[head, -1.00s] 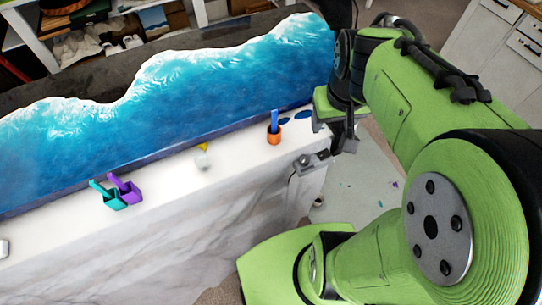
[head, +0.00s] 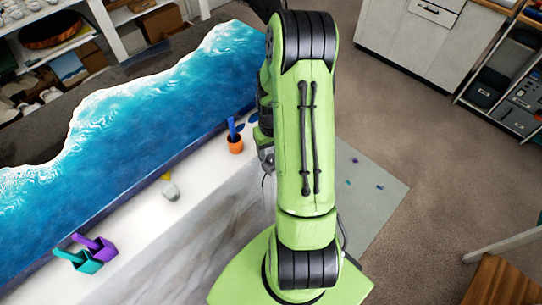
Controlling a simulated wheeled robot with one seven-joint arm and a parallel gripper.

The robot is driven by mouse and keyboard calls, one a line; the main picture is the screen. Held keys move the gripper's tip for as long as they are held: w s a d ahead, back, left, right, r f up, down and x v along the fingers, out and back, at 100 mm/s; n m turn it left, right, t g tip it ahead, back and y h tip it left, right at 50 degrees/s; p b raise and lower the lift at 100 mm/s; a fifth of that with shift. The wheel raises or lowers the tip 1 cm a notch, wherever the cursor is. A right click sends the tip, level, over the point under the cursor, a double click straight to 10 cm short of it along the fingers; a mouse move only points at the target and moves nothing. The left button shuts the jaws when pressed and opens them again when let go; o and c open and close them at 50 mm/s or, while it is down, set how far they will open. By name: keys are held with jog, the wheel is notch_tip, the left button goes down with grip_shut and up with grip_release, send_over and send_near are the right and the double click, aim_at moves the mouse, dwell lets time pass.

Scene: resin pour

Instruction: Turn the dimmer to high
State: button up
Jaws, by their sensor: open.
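The dimmer (head: 267,165) is a small grey unit with a thin dark cable at the right end of the white marble-look counter. Only a sliver of it shows beside my arm. My gripper (head: 262,140) is mostly hidden behind my green arm. Part of its green body shows just above the dimmer, close to it. The fingertips are hidden, so I cannot tell whether they touch the dimmer. The dimmer's knob and its setting cannot be seen.
An orange cup (head: 235,144) with a blue stick stands left of my gripper. A pale rounded item (head: 170,191), a purple scoop (head: 98,247) and a teal scoop (head: 80,261) are farther left. The blue wave resin panel (head: 140,110) lies behind them.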

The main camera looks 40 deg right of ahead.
aim_at(272, 157)
jog(key=shift+f, duration=1.5)
jog(key=c, duration=1)
jog(key=shift+c, duration=0.2)
jog(key=shift+m, duration=0.3)
jog(key=m+b, duration=0.2)
jog(key=m, duration=0.2)
jog(key=m+b, duration=0.2)
jog(key=m, duration=0.3)
jog(key=shift+m, duration=0.4)
jog(key=m+b, duration=0.1)
jog(key=m, duration=0.3)
jog(key=shift+m, duration=0.3)
jog(key=m+b, duration=0.1)
jog(key=m, duration=0.3)
jog(key=shift+m, duration=0.4)
